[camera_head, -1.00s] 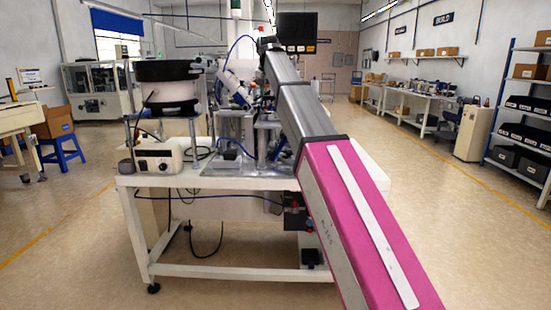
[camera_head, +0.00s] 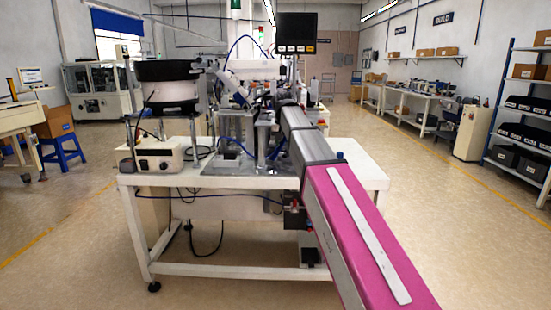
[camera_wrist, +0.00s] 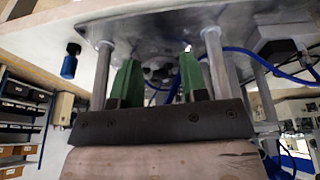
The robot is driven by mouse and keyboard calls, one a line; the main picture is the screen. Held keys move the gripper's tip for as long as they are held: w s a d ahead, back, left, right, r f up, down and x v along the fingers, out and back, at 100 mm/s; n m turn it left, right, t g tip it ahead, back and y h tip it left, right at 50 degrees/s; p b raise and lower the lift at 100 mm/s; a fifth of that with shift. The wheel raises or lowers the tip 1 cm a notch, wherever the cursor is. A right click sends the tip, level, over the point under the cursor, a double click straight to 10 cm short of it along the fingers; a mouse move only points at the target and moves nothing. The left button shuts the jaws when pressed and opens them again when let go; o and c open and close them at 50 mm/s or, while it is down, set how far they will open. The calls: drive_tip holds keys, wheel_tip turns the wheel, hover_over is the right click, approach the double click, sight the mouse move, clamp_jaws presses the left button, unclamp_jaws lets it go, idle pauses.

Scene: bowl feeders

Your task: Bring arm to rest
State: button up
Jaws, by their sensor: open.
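My gripper (camera_wrist: 159,76) shows in the wrist view with its two green fingers apart and nothing held between them. Beyond the fingers are a metal plate (camera_wrist: 150,27) and upright posts of the bench machine. In the head view my pink and grey arm reaches from the lower right toward the machine on the white bench (camera_head: 350,178). The far end of the arm is among the machine parts, and I cannot make out the fingers there.
A black bowl feeder (camera_head: 168,70) and a control box (camera_head: 158,158) stand on the bench's left. A monitor (camera_head: 297,33) rises behind it. A blue-framed shelf (camera_head: 520,125) stands at the right.

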drive_tip(key=s+d+f+g, duration=0.1)
drive_tip(key=s+d+f, duration=0.25)
drive_tip(key=f, duration=0.45)
drive_tip(key=s+d+f, duration=0.3)
drive_tip(key=s+f, duration=0.1)
drive_tip(key=f, duration=0.5)
drive_tip(key=s+d+f+g, duration=0.1)
drive_tip(key=s+d+f, duration=0.25)
drive_tip(key=f, duration=0.45)
drive_tip(key=s+d+f, duration=0.2)
drive_tip(key=s+f, duration=0.6)
drive_tip(key=s+d+f+g, duration=0.1)
drive_tip(key=s+d+f, duration=0.2)
drive_tip(key=s+f, duration=0.6)
drive_tip(key=shift+d, duration=0.35)
